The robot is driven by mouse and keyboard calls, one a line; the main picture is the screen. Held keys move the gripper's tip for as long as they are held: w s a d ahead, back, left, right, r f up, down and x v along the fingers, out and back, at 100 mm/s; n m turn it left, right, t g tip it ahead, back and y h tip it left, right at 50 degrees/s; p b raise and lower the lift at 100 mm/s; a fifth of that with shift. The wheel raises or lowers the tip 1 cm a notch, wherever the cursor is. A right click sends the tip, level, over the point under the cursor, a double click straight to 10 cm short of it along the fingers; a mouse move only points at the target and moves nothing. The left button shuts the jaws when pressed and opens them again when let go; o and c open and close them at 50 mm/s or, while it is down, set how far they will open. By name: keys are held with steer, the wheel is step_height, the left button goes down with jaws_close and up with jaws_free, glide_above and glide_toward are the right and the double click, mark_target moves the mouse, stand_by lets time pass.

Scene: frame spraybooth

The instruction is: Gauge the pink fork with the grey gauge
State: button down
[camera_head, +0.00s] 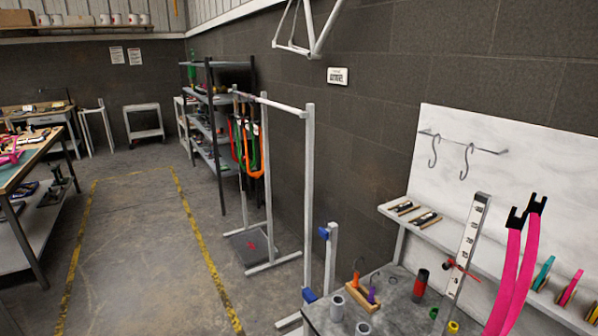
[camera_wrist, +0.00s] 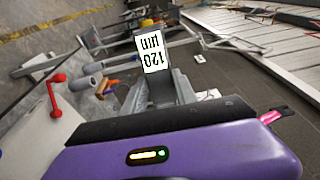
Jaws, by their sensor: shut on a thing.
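The pink fork (camera_head: 511,262) stands at the right of the head view. Its two pink legs rise to black tips, and its lower part is cut off by the frame. A bit of pink (camera_wrist: 270,117) shows at the right of the wrist view; I cannot tell if it is the fork. My gripper (camera_wrist: 165,108), with a purple body and dark jaws, fills the bottom of the wrist view. It is shut on the grey gauge (camera_wrist: 178,82), whose white label reads 120 µm. The head view does not show my gripper or the gauge.
A grey post with a marked scale (camera_head: 467,245) and a red handle stands on the bench (camera_head: 385,318), left of the fork. Cups and an orange-handled tool share the bench. A pale board (camera_head: 520,150) with hooks is behind. Open floor (camera_head: 150,240) lies to the left.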

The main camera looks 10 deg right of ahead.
steer(key=s+a+f+m+h+b, duration=0.2)
steer(key=a+f+h+b, duration=0.1)
steer(key=a+f, duration=1.2)
steer(key=w+a+r+m+t+h, duration=0.1)
steer(key=w+a+r+m, duration=0.1)
steer(key=a+r+m, duration=0.5)
steer(key=w+a+r+m, duration=0.15)
steer(key=a+r, duration=0.35)
steer(key=r, duration=0.7)
steer(key=s+a+r+m+g+h, duration=0.1)
steer(key=s+a+r+m, duration=0.1)
steer(key=s+r+m, duration=0.35)
steer(key=s+a+r+m+g+h, duration=0.1)
steer(key=s+r+m+h, duration=0.1)
steer(key=r+m, duration=0.65)
steer(key=w+a+n+y, duration=0.1)
steer(key=a+n+y, duration=0.1)
steer(key=a+n, duration=0.2)
step_height(320, 180, down, 15)
steer(key=w+n+y, duration=0.2)
steer(key=w+y, duration=0.1)
steer(key=y, duration=0.1)
steer(key=d+f+m+h, duration=0.1)
steer(key=d+f, duration=1.7)
steer(key=d, duration=0.1)
steer(key=shift+d+f+t+h, duration=0.3)
steer(key=shift+d+t, duration=0.1)
